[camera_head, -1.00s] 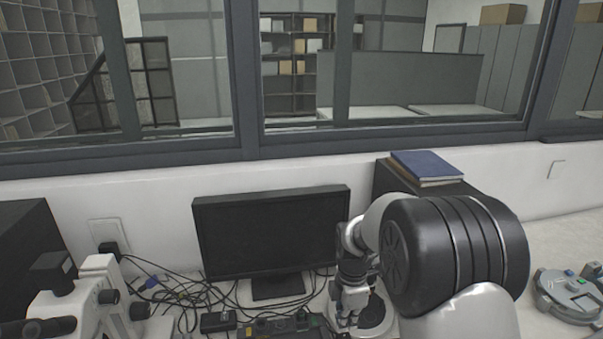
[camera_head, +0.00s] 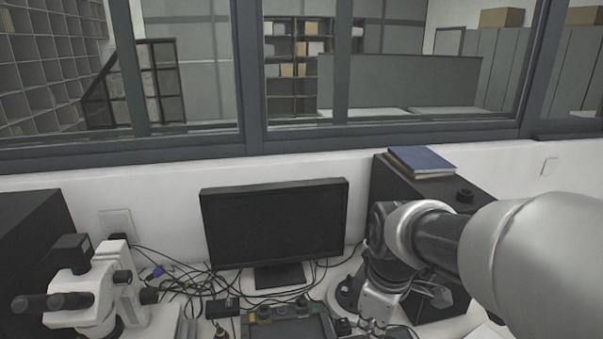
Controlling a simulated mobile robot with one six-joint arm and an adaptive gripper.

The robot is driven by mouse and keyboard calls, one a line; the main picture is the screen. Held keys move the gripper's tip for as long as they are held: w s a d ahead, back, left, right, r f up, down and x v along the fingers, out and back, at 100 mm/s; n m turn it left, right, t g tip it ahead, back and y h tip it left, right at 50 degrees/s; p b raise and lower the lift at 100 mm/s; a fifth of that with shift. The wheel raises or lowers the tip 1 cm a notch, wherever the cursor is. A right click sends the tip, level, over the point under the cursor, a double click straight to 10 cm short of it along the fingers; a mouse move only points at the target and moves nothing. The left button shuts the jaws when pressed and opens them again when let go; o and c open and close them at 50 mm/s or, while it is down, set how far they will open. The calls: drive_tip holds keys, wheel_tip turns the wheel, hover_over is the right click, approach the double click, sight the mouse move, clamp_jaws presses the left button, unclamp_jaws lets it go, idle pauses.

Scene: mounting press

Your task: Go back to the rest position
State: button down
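My gripper (camera_head: 376,318) hangs low over the desk, right of the monitor, near the lower edge of the picture. It points down, and my arm reaches in from the right. Its fingertips are small and partly cut off or mixed with dark things behind, so I cannot tell whether it is open or shut. I see no object clearly held in it.
A black monitor (camera_head: 274,224) stands behind a control box (camera_head: 285,328) and loose cables. A white microscope (camera_head: 92,297) is at the left. A black cabinet (camera_head: 388,190) bearing a blue book (camera_head: 421,160) stands close behind my arm.

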drive_tip(key=s+d+r+m+t+b, duration=0.1)
drive_tip(key=s+r+m+t, duration=0.1)
drive_tip(key=s+m, duration=0.9)
drive_tip(key=s, duration=0.7)
drive_tip(key=shift+d+r+t, duration=0.15)
drive_tip(key=shift+r+t, duration=0.15)
